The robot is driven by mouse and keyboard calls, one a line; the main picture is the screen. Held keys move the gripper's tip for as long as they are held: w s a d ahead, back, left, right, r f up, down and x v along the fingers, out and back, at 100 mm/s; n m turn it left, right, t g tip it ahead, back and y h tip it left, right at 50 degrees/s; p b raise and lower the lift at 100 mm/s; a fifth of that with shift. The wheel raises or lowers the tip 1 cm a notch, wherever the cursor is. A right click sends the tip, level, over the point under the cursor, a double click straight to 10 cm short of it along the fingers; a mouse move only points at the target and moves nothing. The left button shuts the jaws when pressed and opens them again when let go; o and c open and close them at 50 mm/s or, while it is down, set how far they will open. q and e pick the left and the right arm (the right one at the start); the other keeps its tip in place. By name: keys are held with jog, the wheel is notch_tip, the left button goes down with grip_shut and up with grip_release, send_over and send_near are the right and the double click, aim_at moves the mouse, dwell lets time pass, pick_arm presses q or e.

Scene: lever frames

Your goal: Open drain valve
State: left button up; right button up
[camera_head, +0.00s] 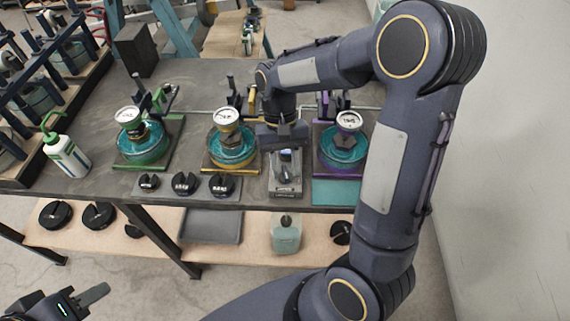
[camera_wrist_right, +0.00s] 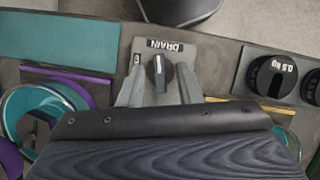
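The drain valve is a small black knob (camera_wrist_right: 159,72) with a white pointer line, on a grey plate (camera_wrist_right: 192,50) labelled DRAIN. In the right wrist view the line runs roughly toward that label. My right gripper (camera_wrist_right: 160,88) is open, with one grey finger on each side of the knob and a small gap showing on both sides. In the head view the plate (camera_head: 285,188) sits at the table's front edge, and my right gripper (camera_head: 286,160) over it partly hides the knob. My left gripper (camera_head: 85,302) is at the bottom left, away from the table; its opening is unclear.
Teal round vessels with gauges stand on green (camera_head: 142,145), yellow (camera_head: 230,145) and purple-edged (camera_head: 340,150) bases behind the front edge. Black weights (camera_head: 184,184) sit left of the plate. A lower shelf holds a tray (camera_head: 211,226) and jug (camera_head: 286,235).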

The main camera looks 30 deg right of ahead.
jog(key=a+v, duration=0.1)
jog(key=v, duration=0.6)
jog(key=shift+d+r, duration=0.35)
jog(key=shift+d, duration=0.2)
dwell(0.5)
jog(key=s+a+r+n+t+y, duration=0.1)
jog(key=s+a+n+t+y, duration=0.1)
jog(key=s+t, duration=0.8)
jog(key=s, duration=0.5)
jog(key=shift+s, duration=0.25)
